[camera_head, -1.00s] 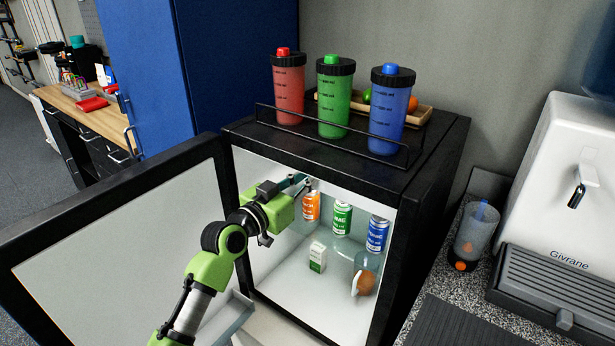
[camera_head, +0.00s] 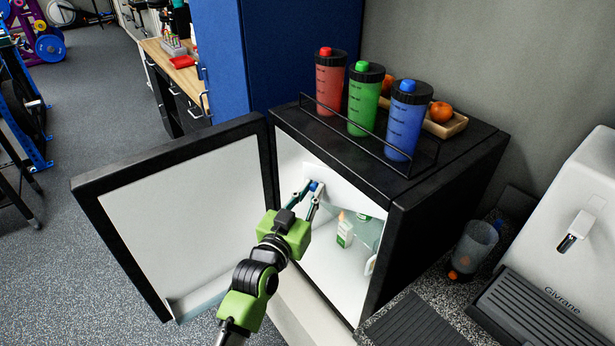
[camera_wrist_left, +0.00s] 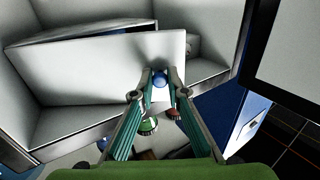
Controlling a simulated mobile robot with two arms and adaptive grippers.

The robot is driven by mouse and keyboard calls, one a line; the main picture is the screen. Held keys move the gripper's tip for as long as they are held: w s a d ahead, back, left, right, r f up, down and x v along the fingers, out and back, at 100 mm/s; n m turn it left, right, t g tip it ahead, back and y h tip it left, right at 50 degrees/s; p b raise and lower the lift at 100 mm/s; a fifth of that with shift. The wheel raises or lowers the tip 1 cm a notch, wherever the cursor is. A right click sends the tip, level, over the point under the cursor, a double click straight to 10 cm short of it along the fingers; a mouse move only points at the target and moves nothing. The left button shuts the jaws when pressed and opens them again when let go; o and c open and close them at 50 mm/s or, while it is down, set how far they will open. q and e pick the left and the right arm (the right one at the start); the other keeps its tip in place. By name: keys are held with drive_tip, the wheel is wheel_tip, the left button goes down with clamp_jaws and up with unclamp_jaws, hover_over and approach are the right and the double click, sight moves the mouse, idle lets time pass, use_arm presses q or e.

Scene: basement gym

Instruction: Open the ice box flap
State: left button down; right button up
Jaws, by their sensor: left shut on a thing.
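The ice box flap is a plain white panel (camera_wrist_left: 95,62) with a small round blue knob (camera_wrist_left: 159,78). It sits high inside the small fridge, whose black top (camera_head: 455,165) and white interior (camera_head: 312,268) show in the head view. My left gripper (camera_head: 312,187) reaches into the upper part of the fridge. In the left wrist view, my left gripper (camera_wrist_left: 160,77) is shut on the blue knob. A gap shows beside the panel there; how far the flap is open I cannot tell. My right gripper is not in view.
The fridge door (camera_head: 180,220) stands wide open on the left. A small white-green carton (camera_head: 345,230) stands inside. Red (camera_head: 330,83), green (camera_head: 364,98) and blue (camera_head: 407,118) shakers stand on top behind a rail. A counter with a white machine (camera_head: 572,225) is on the right.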

use_arm(q)
drive_tip(key=shift+s+r+y, duration=0.1)
drive_tip(key=shift+s+y, duration=0.2)
drive_tip(key=c, duration=2)
unclamp_jaws()
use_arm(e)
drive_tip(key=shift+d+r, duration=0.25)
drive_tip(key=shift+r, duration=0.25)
use_arm(q)
drive_tip(key=shift+s+a, duration=0.1)
drive_tip(key=shift+s, duration=0.05)
drive_tip(key=shift+s+a, duration=0.1)
drive_tip(key=shift+s, duration=0.15)
drive_tip(key=v, duration=1.1)
drive_tip(key=shift+s+f, duration=0.2)
drive_tip(key=shift+f, duration=0.05)
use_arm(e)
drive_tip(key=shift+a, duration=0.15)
